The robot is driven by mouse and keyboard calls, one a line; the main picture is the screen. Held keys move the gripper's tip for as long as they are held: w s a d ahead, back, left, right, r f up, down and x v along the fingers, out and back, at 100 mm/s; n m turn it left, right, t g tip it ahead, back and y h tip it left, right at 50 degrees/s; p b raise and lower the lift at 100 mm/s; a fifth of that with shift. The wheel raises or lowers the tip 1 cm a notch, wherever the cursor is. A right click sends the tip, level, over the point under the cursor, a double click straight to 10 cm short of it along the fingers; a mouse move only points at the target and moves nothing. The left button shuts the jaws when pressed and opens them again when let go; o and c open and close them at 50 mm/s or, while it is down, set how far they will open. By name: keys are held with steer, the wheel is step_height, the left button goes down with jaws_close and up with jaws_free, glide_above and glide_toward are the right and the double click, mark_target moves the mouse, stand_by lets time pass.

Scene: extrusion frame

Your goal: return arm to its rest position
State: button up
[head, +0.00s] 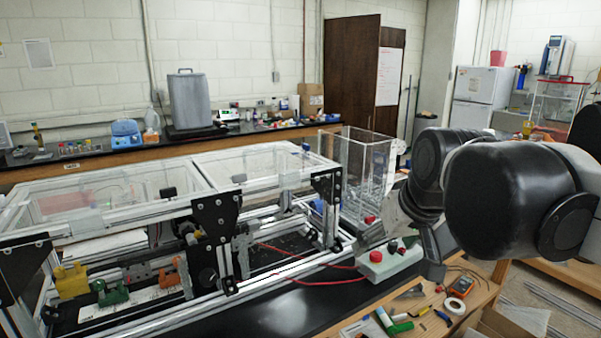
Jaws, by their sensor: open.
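My arm comes in from the right as large black and grey links and reaches toward the middle right of the head view. My gripper (402,250) is at its end, pointing downward, with its fingers apart. It is partly hidden behind the arm links. Nothing shows between its fingers. It appears in front of or above a pale control box (385,265) with red and black buttons; the exact gap cannot be told.
The aluminium extrusion frame (200,323) with clear panels fills the left and middle. A clear tall box (362,165) stands behind the gripper. Tools, a multimeter (460,286) and tape (455,307) lie on the wooden bench at lower right.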

steer(key=s+d+f+m, duration=0.1)
steer(key=s+d+f, duration=0.1)
steer(key=s+f, duration=0.4)
steer(key=s+d+f+m+h+b, duration=0.1)
steer(key=s+d+f, duration=0.1)
steer(key=s+f, duration=0.5)
steer(key=shift+d+f+t, duration=0.2)
steer(key=shift+d+t, duration=0.2)
stand_by(1.4)
